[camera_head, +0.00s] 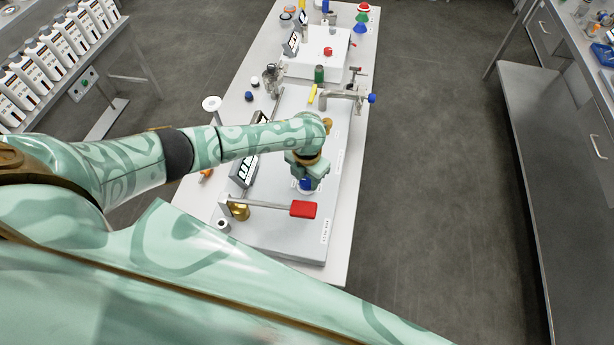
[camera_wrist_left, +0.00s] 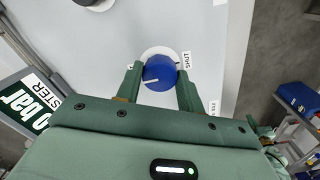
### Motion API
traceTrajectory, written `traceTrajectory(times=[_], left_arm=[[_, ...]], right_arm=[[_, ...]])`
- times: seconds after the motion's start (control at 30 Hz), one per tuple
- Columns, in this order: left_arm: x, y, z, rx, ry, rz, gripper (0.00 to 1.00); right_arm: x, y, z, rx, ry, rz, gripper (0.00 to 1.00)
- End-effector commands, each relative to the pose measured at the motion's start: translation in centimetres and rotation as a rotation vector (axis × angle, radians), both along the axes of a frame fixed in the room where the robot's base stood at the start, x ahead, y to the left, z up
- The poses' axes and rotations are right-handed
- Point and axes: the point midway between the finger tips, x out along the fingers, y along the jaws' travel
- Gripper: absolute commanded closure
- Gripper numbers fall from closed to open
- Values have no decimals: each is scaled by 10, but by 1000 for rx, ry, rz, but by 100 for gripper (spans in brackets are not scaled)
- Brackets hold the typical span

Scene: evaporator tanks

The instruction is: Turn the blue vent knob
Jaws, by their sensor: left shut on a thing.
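The blue vent knob (camera_head: 306,184) sits on the light grey panel (camera_head: 270,232), under my left gripper. In the left wrist view the blue knob (camera_wrist_left: 160,73) is round with a white pointer line, on a white disc, with a "SHUT" label (camera_wrist_left: 186,60) at its right. My left gripper (camera_wrist_left: 160,84) is shut on the knob, one green finger at each side. In the head view my left gripper (camera_head: 307,176) comes down on the knob from above and hides part of it. My right gripper is not in view.
A lever with a red handle (camera_head: 303,209) stands just in front of the knob. A display reading "bar" (camera_head: 243,170) is at its left. Pipework with a blue end (camera_head: 371,98) and a green cap (camera_head: 319,74) stands farther back. The floor to the right is clear.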

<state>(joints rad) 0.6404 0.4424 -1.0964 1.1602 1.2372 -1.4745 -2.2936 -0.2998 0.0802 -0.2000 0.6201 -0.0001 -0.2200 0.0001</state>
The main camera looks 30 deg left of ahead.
Motion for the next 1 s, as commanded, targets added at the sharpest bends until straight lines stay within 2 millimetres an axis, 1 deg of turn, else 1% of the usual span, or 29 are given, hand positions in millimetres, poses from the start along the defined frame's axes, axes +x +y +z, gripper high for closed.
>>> traceTrajectory(times=[0.2,0.23,0.3,0.57,0.67,0.77,0.87,1.0], left_arm=[[0,0,0,0,0,1,85],[0,0,0,0,0,1,57],[0,0,0,0,0,1,41],[0,0,1,1,0,2,41],[0,0,6,0,-1,2,41],[1,0,22,-1,-3,1,41],[1,1,47,0,-4,-1,41],[1,1,87,1,-4,-1,41]], right_arm=[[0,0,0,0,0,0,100],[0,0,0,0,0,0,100],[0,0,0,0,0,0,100],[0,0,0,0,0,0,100],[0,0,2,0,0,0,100],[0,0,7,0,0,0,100],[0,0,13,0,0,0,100],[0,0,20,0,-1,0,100]])
